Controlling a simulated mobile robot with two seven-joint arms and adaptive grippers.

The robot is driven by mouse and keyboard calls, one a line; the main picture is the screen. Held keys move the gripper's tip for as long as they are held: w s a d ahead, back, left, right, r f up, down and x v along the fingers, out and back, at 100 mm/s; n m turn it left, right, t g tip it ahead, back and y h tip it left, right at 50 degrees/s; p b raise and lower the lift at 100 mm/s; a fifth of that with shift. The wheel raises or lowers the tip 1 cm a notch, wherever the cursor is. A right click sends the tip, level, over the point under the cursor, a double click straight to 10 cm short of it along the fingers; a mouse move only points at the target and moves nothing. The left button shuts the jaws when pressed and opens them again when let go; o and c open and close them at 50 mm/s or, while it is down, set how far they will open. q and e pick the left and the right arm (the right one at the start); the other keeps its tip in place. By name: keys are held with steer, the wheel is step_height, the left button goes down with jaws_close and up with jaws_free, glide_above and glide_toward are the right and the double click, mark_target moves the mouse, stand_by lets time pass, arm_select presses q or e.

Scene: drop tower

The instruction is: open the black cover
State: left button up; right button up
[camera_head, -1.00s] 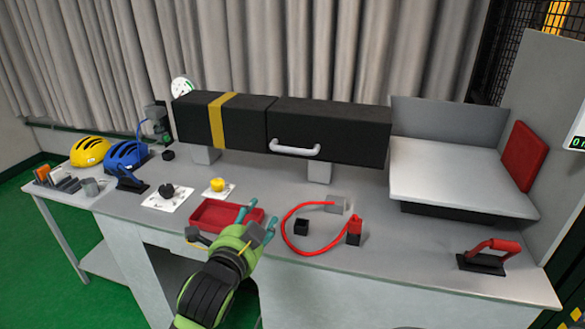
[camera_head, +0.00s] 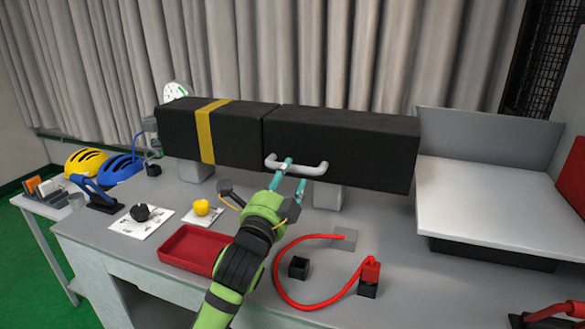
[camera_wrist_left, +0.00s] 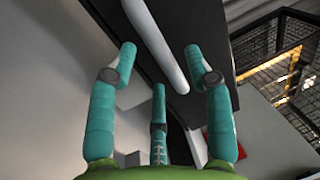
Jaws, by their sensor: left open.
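The black cover (camera_head: 345,140) is the right part of a long black box, closed, with a light grey handle (camera_head: 312,170) low on its front. In the left wrist view the handle (camera_wrist_left: 158,45) runs as a pale bar between the fingertips, with the dark cover (camera_wrist_left: 196,25) behind it. My left gripper (camera_head: 289,172) is open at the handle, its teal fingers reaching up to it. In the left wrist view its fingers (camera_wrist_left: 165,65) are spread on either side of the bar. I cannot tell whether they touch it. My right gripper is not in view.
The box's left part (camera_head: 180,130) carries a yellow band. Below on the table are a red tray (camera_head: 190,250), a red cable (camera_head: 283,283), a small black block (camera_head: 299,268) and a yellow knob (camera_head: 202,207). A grey platform (camera_head: 490,200) stands at the right.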

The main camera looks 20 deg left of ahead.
mark_target(290, 171)
arm_select(q)
steer(key=w, duration=0.3)
steer(key=shift+d+r+p, duration=0.1)
steer(key=shift+r+p, duration=0.25)
steer(key=shift+p, duration=0.05)
steer(key=shift+w, duration=0.25)
steer(key=shift+f, duration=0.1)
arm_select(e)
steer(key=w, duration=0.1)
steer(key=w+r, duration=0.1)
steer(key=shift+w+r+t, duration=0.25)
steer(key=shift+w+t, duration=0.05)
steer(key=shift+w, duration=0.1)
arm_select(q)
jaws_close()
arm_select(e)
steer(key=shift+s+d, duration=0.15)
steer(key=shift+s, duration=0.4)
arm_select(q)
steer(key=shift+r, duration=0.2)
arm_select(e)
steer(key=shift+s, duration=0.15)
